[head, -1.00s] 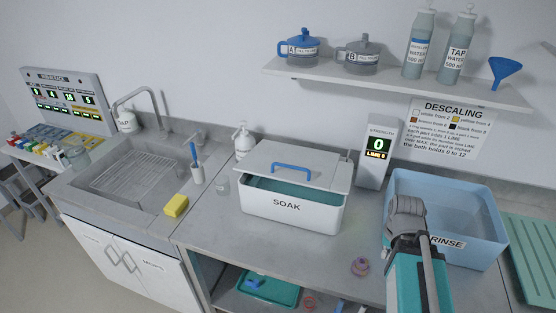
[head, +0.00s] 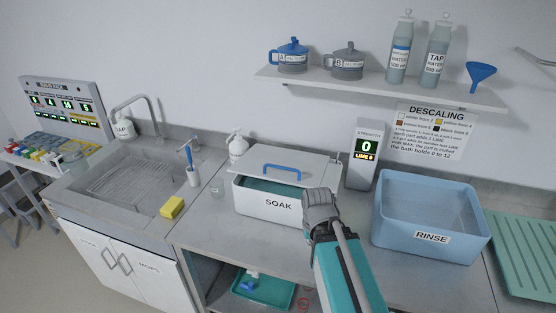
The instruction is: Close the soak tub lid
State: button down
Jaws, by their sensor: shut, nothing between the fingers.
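The white soak tub (head: 266,205), labelled SOAK, stands on the grey counter. Its pale grey lid (head: 292,160), with a blue handle (head: 281,172), lies toward the back of the tub. A strip of teal liquid (head: 268,188) shows between the lid's front edge and the tub's front wall, so the tub is partly open. I cannot tell whether the lid is raised or slid back. My arm's grey joint stands in front of the tub's right end and hides its front right corner. My gripper is not visible.
A blue rinse basin (head: 431,245) stands to the right and a strength display (head: 363,155) behind. A soap bottle (head: 237,145), clear cup (head: 217,188) and yellow sponge (head: 172,207) are to the left, by the sink (head: 120,190). A shelf (head: 380,87) hangs above.

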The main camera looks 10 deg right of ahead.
aim_at(290, 160)
jog(key=u, duration=0.05)
jog(key=k, duration=1.1)
jog(key=z, duration=0.65)
jog(key=i, duration=1)
jog(key=z, duration=0.05)
